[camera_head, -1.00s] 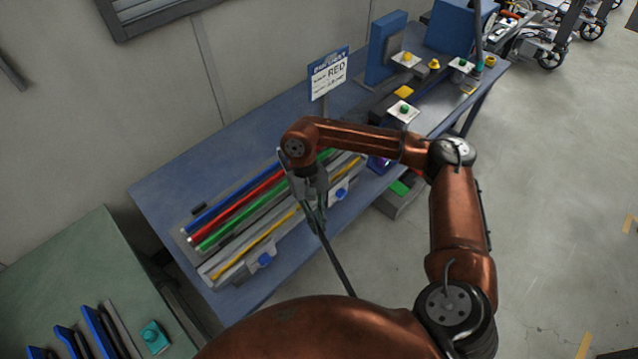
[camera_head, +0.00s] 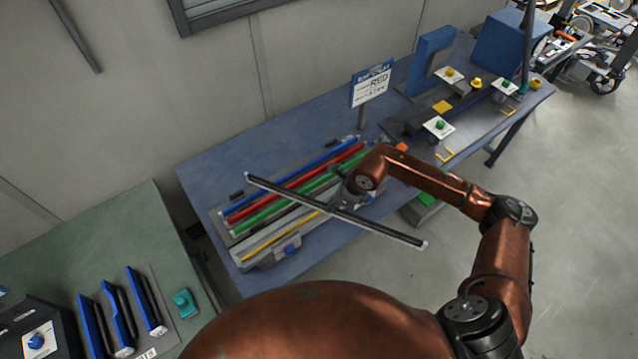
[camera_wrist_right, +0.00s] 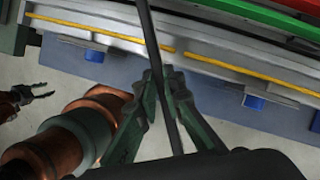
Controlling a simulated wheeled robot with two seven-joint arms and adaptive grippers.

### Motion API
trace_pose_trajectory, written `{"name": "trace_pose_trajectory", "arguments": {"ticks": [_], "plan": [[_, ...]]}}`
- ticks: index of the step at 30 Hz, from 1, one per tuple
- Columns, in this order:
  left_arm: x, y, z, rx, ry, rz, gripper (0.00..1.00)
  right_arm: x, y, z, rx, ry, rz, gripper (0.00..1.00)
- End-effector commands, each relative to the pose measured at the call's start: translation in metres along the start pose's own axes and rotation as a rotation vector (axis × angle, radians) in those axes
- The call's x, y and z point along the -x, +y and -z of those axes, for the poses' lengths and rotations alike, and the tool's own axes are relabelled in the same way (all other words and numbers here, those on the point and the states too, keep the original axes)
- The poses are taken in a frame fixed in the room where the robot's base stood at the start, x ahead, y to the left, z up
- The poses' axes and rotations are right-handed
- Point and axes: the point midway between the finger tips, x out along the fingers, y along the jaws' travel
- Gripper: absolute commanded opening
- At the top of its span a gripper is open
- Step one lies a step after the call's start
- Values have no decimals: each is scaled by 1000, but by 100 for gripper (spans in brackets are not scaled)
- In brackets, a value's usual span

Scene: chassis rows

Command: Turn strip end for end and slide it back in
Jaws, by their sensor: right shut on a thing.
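My right gripper (camera_head: 334,207) is shut on a long dark strip (camera_head: 388,229) near its middle. The strip lies slantwise above the rack, one end over the coloured bars and the other past the bench's front edge. In the right wrist view the strip (camera_wrist_right: 152,40) passes between the fingers of the right gripper (camera_wrist_right: 166,82). The grey rack (camera_head: 246,263) holds blue, red (camera_head: 291,189) and green bars, with a yellow line along its front rail. My left gripper (camera_wrist_right: 30,95) shows open and empty at the left of the right wrist view.
A blue bench (camera_head: 200,172) carries the rack. Blue knobs (camera_head: 289,249) stick out from the rack's front. A fixture with white plates (camera_head: 438,127) stands to the right. A green table (camera_head: 120,220) with blue holders is at left.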

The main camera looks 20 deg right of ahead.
Motion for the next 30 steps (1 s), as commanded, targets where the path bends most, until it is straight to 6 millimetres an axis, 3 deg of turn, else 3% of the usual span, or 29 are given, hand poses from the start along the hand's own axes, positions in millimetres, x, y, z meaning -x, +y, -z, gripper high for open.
{"name": "trace_pose_trajectory", "arguments": {"ticks": [14,24,30], "plan": [[40,-2,6,0,3,1,40,-4,-20,-36,-822,-2,343,0],[74,-3,8,0,2,1,40,-10,-40,-59,-1579,6,657,0],[84,-4,9,0,2,1,40,-8,-39,-64,-1861,7,773,0]]}}
